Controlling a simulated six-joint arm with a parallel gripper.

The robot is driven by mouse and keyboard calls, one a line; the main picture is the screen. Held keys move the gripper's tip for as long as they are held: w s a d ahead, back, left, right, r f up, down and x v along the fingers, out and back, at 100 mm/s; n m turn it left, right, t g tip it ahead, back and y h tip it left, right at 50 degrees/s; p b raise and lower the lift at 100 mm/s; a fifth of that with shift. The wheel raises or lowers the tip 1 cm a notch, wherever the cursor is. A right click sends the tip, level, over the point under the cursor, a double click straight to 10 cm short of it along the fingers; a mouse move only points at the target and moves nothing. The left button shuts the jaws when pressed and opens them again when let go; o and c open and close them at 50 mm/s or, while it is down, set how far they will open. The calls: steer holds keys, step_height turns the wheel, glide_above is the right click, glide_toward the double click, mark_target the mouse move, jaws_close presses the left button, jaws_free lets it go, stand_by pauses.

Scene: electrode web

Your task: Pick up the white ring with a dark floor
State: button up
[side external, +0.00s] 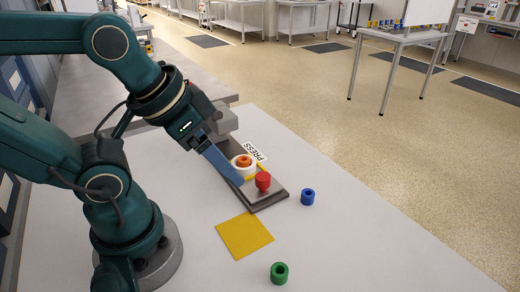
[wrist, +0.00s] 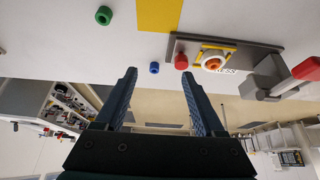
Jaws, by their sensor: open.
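The white ring (side external: 236,159) sits on the dark press base (side external: 270,200), and an orange piece (side external: 243,161) covers its middle, so its floor is hidden. In the wrist view the white ring (wrist: 204,61) also shows around the orange piece (wrist: 213,63), inside a yellow outline. My gripper (side external: 238,183) is open, and its blue fingers appear in front of the base, partly covering the ring's left side. In the wrist view my gripper (wrist: 156,74) has its fingers wide apart with nothing held; the white ring lies to their right.
A red cylinder (side external: 263,181) stands on the base beside the ring. A blue ring (side external: 307,197) and green ring (side external: 279,273) stand on the table, near a flat yellow square (side external: 245,236). The press head with a red handle (wrist: 306,69) is at the base's far end.

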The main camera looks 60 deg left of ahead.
steer(key=o, duration=0.5)
steer(key=shift+c, duration=0.2)
steer(key=n+g+y, duration=0.1)
steer(key=n+g, duration=0.3)
steer(key=n, duration=0.5)
glide_above(243, 160)
steer(key=f, duration=0.7)
steer(key=shift+s+d+f, duration=0.2)
steer(key=shift+d+f, duration=0.1)
steer(key=shift+f, duration=0.05)
steer(key=shift+a+f, duration=0.1)
steer(key=shift+f, duration=0.25)
steer(key=shift+w+a+f, duration=0.1)
steer(key=shift+a+f, duration=0.05)
steer(key=shift+f, duration=0.95)
steer(key=shift+w+a+f, duration=0.1)
steer(key=shift+f, duration=1)
